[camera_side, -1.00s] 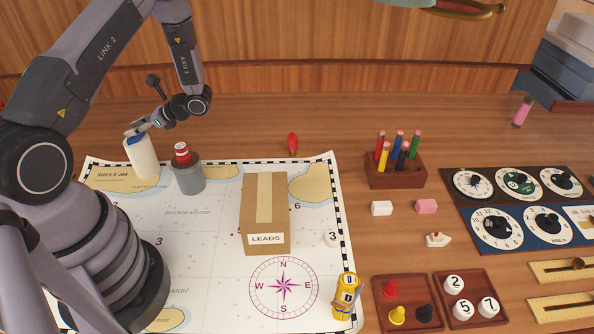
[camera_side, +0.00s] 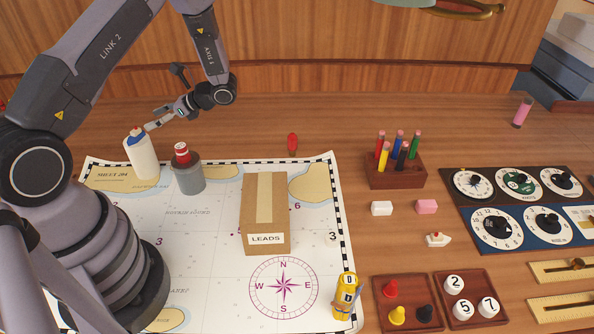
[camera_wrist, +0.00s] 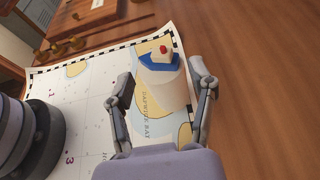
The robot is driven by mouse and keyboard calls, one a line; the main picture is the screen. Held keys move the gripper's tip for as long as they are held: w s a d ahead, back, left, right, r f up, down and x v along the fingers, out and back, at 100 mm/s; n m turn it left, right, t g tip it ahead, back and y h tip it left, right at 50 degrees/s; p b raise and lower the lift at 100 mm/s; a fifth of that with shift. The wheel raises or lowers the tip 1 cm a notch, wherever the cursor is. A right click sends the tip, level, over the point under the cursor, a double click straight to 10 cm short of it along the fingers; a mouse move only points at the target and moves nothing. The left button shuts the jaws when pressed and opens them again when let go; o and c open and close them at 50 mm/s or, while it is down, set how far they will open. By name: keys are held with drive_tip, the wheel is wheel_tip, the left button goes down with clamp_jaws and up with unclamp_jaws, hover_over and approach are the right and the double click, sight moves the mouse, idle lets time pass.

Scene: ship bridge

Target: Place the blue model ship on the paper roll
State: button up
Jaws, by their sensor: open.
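The blue model ship (camera_side: 135,134), with a white top and a red tip, sits on top of the upright white paper roll (camera_side: 141,160) at the chart's far left corner. In the wrist view the ship (camera_wrist: 150,64) rests on the top of the roll (camera_wrist: 167,90). My gripper (camera_side: 150,127) is open, just right of the ship in the side view, and its fingers look apart from it. In the wrist view the two fingers of my gripper (camera_wrist: 162,85) stand wide on either side of the roll with nothing between the tips touching.
A cardboard box (camera_side: 265,215) stands mid-chart. A pencil block (camera_side: 395,171) and a small white ship (camera_side: 438,240) are farther right.

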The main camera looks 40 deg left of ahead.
drive_tip(key=d+r+n+t+h, duration=0.25)
drive_tip(key=d+r, duration=0.35)
drive_tip(key=r, duration=0.3)
drive_tip(key=d+r+n+t+h, duration=0.2)
drive_tip(key=d+r+n+t, duration=0.1)
drive_tip(key=d+r, duration=0.5)
drive_tip(key=s+d+r+n+t+h, duration=0.3)
drive_tip(key=s+d+r+t+h, duration=0.2)
drive_tip(key=s+d+r+t, duration=0.4)
drive_tip(key=s+d, duration=0.1)
drive_tip(key=s, duration=0.1)
drive_tip(key=shift+s+d+r+n, duration=0.2)
drive_tip(key=shift+s+n, duration=0.15)
